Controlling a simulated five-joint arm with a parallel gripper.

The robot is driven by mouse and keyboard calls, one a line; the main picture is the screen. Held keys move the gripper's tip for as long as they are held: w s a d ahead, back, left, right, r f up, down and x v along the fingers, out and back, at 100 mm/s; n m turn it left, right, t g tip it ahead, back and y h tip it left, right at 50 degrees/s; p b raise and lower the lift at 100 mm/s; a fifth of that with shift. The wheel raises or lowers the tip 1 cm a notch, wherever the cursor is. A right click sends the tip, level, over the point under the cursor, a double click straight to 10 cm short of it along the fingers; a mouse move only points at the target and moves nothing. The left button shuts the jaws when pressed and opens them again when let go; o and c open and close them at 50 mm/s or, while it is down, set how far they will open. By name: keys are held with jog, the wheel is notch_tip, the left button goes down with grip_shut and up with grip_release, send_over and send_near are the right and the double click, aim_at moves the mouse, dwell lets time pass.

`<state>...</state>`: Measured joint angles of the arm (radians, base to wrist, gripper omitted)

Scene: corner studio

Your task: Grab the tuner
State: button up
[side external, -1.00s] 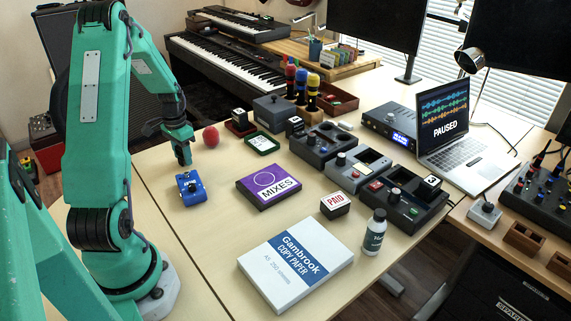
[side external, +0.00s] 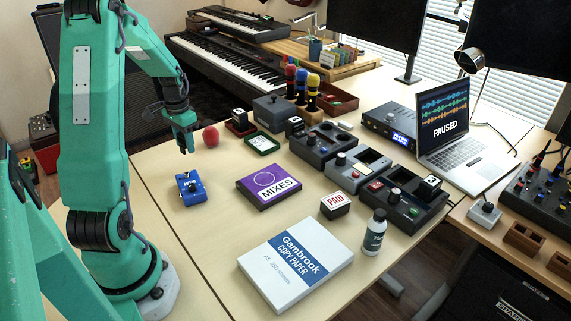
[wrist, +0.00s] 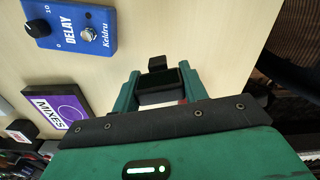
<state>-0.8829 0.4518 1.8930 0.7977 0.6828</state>
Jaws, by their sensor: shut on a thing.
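My gripper (side external: 186,147) is a green two-finger hand above the far left part of the table, left of the red ball. In the wrist view its green fingers stand on either side of a small black device with a dark screen and a black clip-like block at its far end. This looks like the tuner (wrist: 160,80), and my gripper is shut on it. In the side view the tuner is too small and covered by the fingers to make out.
The red ball (side external: 211,137), a green-rimmed tray (side external: 262,143) and a purple MIXES box (side external: 268,187) are to the right. A paper pack (side external: 295,264) lies in front. The table's left part is bare.

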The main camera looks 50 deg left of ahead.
jog(key=w+d+r, duration=0.3)
jog(key=d+r, duration=0.2)
jog(key=d, duration=0.3)
jog(key=shift+w+d+r, duration=0.25)
jog(key=shift+d+r, duration=0.05)
jog(key=shift+r, duration=0.05)
jog(key=shift+w+d, duration=0.1)
